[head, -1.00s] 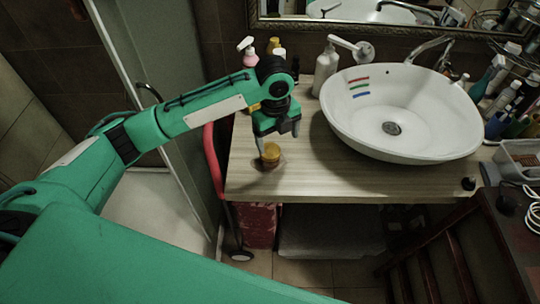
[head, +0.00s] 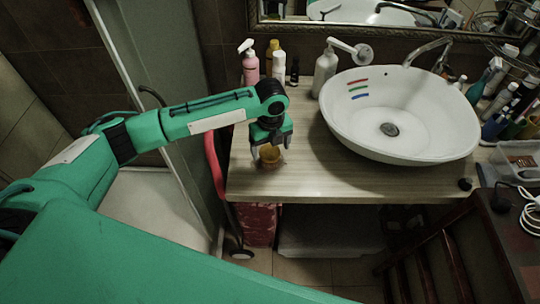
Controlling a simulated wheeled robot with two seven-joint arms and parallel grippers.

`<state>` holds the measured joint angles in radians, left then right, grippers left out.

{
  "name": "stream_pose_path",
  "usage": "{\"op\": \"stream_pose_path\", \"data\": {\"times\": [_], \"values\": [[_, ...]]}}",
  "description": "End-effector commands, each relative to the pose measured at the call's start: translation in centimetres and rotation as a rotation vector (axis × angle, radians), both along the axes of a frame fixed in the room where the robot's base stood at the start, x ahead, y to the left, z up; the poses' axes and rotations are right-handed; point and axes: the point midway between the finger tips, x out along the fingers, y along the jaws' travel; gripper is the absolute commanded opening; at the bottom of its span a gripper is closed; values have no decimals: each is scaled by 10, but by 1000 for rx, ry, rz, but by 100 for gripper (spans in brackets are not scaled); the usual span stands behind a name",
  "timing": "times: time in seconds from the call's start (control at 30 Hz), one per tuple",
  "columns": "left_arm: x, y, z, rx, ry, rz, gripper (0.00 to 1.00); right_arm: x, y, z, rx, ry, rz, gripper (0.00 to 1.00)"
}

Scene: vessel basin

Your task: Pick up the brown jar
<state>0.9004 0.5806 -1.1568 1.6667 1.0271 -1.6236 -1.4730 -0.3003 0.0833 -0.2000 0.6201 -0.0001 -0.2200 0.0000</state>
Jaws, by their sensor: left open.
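The brown jar (head: 270,155) is small and amber-brown, and stands on the wooden counter (head: 330,178) near its front left part. My left gripper (head: 271,149) comes down over it from above, with one finger at each side of the jar. The fingers are apart, and I cannot tell whether they touch the jar. The gripper body hides the top of the jar. My right gripper is not in view.
A white basin (head: 440,130) stands right of the jar. Behind my gripper are a pink bottle (head: 250,68), a yellow bottle (head: 272,52), a white bottle (head: 279,68) and a soap dispenser (head: 325,70). The counter's front edge is close to the jar.

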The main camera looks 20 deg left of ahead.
Motion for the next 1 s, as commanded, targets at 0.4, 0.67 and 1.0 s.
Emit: {"op": "stream_pose_path", "data": {"times": [0.4, 0.67, 1.0], "values": [[1, 4, -44, 1, 0, -1, 83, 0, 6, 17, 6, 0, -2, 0], [1, 4, -44, 1, -1, -1, 65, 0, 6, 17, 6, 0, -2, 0], [1, 4, -44, 1, -1, 0, 29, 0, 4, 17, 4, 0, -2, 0]]}}
